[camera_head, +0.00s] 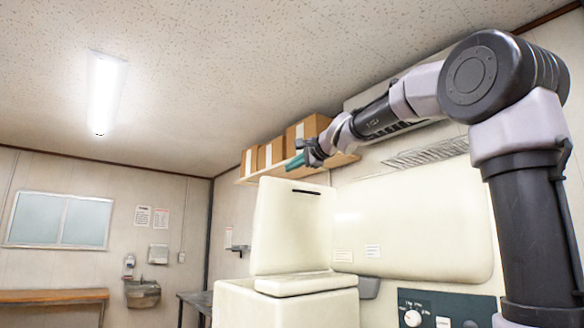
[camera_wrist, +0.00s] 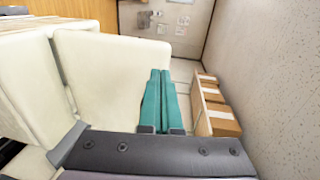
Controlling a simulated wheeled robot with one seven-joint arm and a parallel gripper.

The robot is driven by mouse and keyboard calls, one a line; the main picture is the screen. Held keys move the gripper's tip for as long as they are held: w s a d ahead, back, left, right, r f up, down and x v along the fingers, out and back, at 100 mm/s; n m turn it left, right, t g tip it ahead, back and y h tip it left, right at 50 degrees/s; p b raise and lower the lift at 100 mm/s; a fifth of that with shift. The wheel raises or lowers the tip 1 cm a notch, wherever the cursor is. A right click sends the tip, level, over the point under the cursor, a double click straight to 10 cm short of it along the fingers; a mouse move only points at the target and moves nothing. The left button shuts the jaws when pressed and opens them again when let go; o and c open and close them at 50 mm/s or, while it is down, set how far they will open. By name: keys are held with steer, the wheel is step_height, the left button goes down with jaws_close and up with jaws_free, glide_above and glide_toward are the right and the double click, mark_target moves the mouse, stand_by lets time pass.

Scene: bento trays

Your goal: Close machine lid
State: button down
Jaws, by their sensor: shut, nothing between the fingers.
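The cream machine lid (camera_head: 291,228) stands open and upright at the back of the machine's box-shaped part (camera_head: 262,305) in the head view. A dark slot runs near the lid's top edge. My gripper (camera_head: 290,164) is just above the lid's top edge in that view, its teal fingers pointing left. In the wrist view the lid (camera_wrist: 115,80) fills the left middle, and the shut, empty teal fingers (camera_wrist: 160,77) lie along its right edge. I cannot tell whether they touch it.
Cardboard boxes (camera_head: 271,152) stand on a wall shelf (camera_head: 250,178) behind my gripper; boxes also show in the wrist view (camera_wrist: 222,120). A large cream housing (camera_head: 415,225) and a control panel with a dial (camera_head: 412,318) are to the right. A sink (camera_head: 142,293) is on the far wall.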

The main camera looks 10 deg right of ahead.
mark_target(267, 177)
steer(key=x, duration=0.9)
steer(key=shift+w+a+r, duration=0.15)
steer(key=shift+w+r, duration=0.15)
steer(key=shift+r, duration=0.05)
steer(key=shift+w+a+r, duration=0.1)
steer(key=shift+w+a, duration=0.15)
steer(key=shift+w, duration=0.2)
